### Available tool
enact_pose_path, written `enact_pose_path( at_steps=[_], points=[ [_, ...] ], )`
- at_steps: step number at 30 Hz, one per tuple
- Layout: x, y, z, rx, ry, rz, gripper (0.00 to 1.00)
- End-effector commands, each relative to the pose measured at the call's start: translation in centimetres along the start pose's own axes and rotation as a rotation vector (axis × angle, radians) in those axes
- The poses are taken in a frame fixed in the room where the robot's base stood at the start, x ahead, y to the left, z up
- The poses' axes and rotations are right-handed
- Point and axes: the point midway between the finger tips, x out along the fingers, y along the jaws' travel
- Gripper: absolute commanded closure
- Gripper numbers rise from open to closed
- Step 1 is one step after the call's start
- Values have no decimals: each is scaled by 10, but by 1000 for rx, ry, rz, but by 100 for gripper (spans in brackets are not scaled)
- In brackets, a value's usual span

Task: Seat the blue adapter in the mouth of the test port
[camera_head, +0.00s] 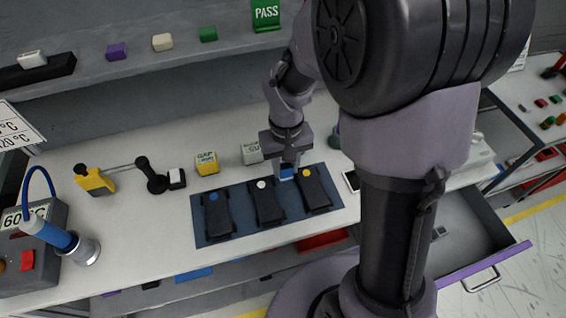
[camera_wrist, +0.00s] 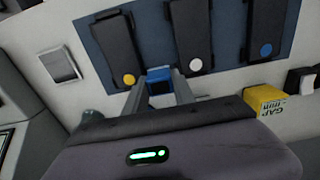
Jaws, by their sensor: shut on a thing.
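The blue adapter (camera_head: 287,173) is between the fingertips of my gripper (camera_head: 289,168), above the back edge of the dark blue mat. In the wrist view, the blue adapter (camera_wrist: 158,80) shows as a small block between the two grey fingers of my gripper (camera_wrist: 158,94), which is shut on it. It is near the end of the dark module with the yellow dot (camera_wrist: 129,79); whether it touches the mat or module cannot be told. I cannot pick out the test port or its mouth with certainty.
Three dark modules lie on the blue mat (camera_head: 206,236). Behind it stand a yellow gap box (camera_head: 207,163) and a pale box (camera_head: 251,153). A phone-like device (camera_head: 352,181) lies right. A 60 °C station (camera_head: 35,262) stands left. A drawer (camera_head: 470,250) is open.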

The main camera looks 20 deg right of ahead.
Motion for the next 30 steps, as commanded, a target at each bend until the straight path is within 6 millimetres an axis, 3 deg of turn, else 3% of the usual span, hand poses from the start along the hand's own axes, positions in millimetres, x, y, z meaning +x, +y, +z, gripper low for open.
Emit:
enact_pose_path(
  at_steps=[1,3,13,14,17,26,30],
  points=[
    [16,0,1,0,-3,0,100],
    [26,0,1,-1,-3,0,100],
    [27,0,1,-1,-1,0,100],
    [27,0,1,-1,-1,0,67],
    [26,0,1,-1,-1,0,47],
    [25,0,1,-1,-1,0,47],
    [0,0,0,0,2,0,47]
  ],
)
